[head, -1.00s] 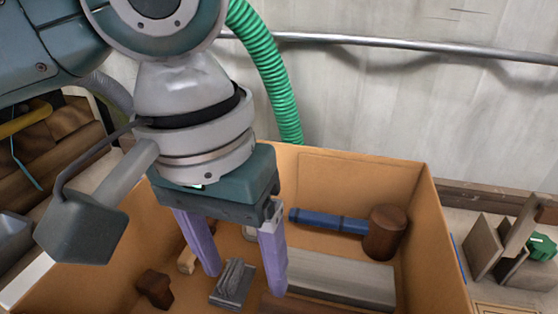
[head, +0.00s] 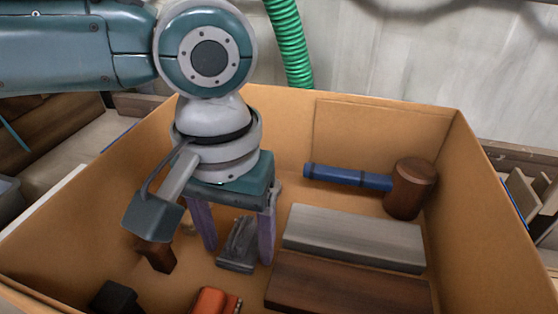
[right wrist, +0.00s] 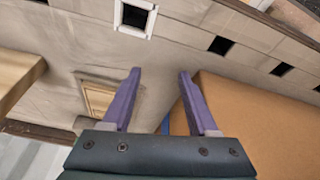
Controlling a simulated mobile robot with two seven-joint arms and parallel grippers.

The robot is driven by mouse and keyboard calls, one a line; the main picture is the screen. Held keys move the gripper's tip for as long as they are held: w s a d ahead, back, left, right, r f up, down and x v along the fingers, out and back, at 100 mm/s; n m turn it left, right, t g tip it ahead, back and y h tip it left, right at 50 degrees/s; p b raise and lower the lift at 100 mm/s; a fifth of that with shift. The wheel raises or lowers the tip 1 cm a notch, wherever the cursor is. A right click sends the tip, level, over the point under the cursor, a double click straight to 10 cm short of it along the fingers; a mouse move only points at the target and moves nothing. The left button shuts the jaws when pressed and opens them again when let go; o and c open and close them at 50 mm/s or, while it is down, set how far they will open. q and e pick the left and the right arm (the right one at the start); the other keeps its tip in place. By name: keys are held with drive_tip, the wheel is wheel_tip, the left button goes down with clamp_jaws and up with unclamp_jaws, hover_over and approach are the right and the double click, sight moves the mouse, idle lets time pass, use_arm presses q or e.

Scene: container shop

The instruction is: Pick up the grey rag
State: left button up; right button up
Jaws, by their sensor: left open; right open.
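A small, ridged grey thing that looks like the grey rag (head: 237,256) lies on the floor of the cardboard box. My left gripper (head: 236,246) points down into the box, open, with its purple fingers to either side of the rag in the head view. I cannot tell whether the fingertips touch it or how far above the floor they are. My right gripper (right wrist: 158,74) is open and empty in the right wrist view, outside the box.
The cardboard box (head: 375,130) has high walls around the left gripper. Inside are a blue-handled mallet (head: 408,188), a grey plank (head: 354,238), a brown plank (head: 348,289), an orange thing (head: 213,302) and a black block (head: 116,298). A green hose (head: 289,45) hangs behind.

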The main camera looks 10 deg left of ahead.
sight(237, 237)
use_arm(q)
drive_tip(key=shift+c, duration=0.4)
drive_tip(key=c, duration=1)
drive_tip(key=shift+c, duration=0.2)
wheel_tip(237, 237, up, 20)
drive_tip(key=p, duration=0.5)
use_arm(e)
wheel_tip(237, 237, up, 5)
drive_tip(key=shift+r, duration=0.1)
